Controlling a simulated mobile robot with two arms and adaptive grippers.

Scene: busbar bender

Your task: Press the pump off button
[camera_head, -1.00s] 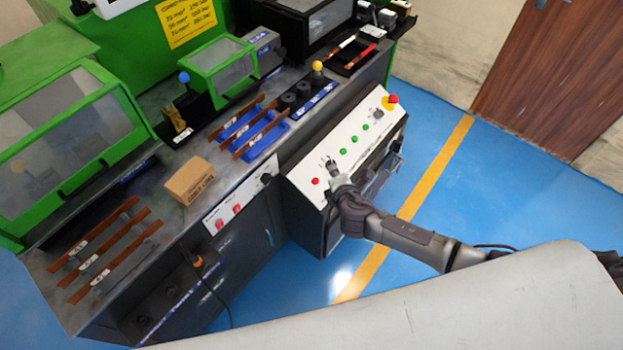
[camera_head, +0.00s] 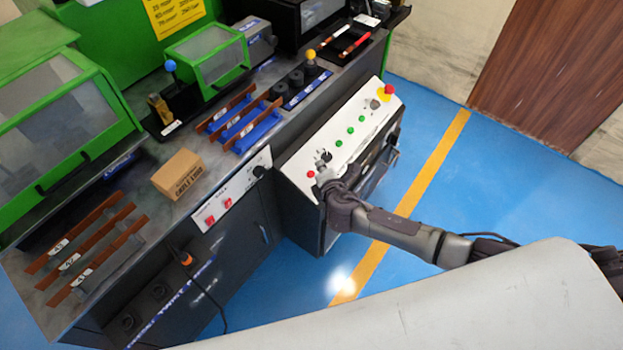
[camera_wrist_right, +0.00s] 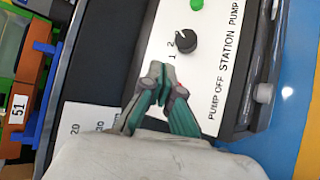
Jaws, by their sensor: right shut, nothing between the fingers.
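The pump off button is the small red button (camera_head: 311,174) at the near left end of the white control panel (camera_head: 349,129). In the wrist view the PUMP OFF lettering (camera_wrist_right: 216,94) shows, but the button itself is hidden by the fingers. My right gripper (camera_head: 320,173) is over that end of the panel, just right of the red button. It also shows in the wrist view (camera_wrist_right: 158,76), its fingertips together and empty, beside the black selector knob (camera_wrist_right: 186,42). I cannot tell whether it touches the panel. My left gripper is not in view.
Green buttons (camera_head: 339,143) and a red emergency stop (camera_head: 388,89) on yellow lie farther along the panel. A workbench on the left holds a cardboard box (camera_head: 178,174) and copper bars (camera_head: 86,246). Blue floor (camera_head: 440,190) is free to the right.

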